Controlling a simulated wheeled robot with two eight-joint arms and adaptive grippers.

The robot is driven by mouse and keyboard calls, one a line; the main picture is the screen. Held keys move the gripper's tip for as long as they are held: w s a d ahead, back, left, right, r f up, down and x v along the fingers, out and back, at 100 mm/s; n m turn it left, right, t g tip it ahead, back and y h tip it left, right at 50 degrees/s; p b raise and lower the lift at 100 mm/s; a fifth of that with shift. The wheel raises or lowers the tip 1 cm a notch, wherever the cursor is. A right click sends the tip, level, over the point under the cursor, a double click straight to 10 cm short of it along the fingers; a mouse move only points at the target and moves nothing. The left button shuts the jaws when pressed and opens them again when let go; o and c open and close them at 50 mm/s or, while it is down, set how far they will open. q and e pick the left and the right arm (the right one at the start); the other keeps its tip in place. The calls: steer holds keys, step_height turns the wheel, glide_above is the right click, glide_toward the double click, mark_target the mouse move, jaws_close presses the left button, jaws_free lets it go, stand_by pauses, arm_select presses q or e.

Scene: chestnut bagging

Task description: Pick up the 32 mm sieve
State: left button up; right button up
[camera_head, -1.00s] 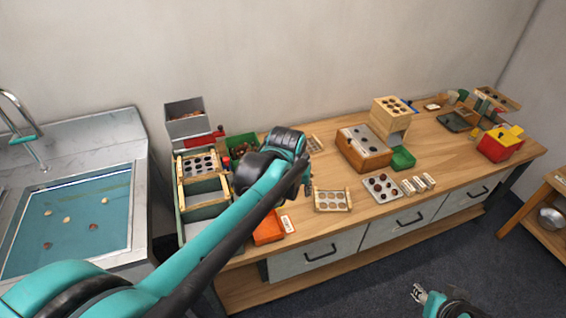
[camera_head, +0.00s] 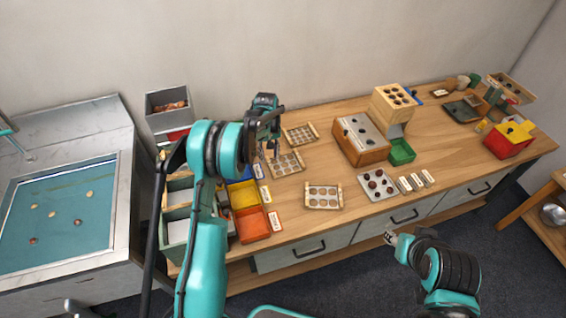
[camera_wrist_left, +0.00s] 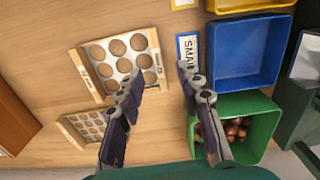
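Three wooden-framed sieves lie flat on the bench: a front one with large holes (camera_head: 323,196), a middle one (camera_head: 285,163) and a back one (camera_head: 300,134). I cannot read which is the 32 mm sieve. My left gripper (camera_head: 270,150) is above the bench, just left of the middle sieve. In the left wrist view my left gripper (camera_wrist_left: 160,76) is open and empty, with the middle sieve (camera_wrist_left: 118,65) beside its left finger. The back sieve (camera_wrist_left: 88,128) is partly hidden by that finger. My right gripper (camera_head: 391,238) is low in front of the drawers; its opening is unclear.
Yellow (camera_head: 245,197), orange (camera_head: 252,225), blue (camera_wrist_left: 245,50) and green (camera_wrist_left: 250,115) bins stand left of the sieves. The green bin holds chestnuts. A wooden box (camera_head: 362,140) and a chestnut tray (camera_head: 377,184) stand to the right. Bare wood lies between.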

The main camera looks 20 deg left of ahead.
mark_target(270, 165)
arm_select(q)
steer(key=f, duration=0.2)
steer(key=f+b, duration=0.1)
steer(key=f, duration=0.1)
steer(key=f+b, duration=0.1)
steer(key=f, duration=0.1)
steer(key=shift+w+f, duration=0.25)
steer(key=shift+w, duration=0.15)
steer(key=shift+r, duration=0.1)
steer(key=shift+c, duration=1.2)
jaws_close()
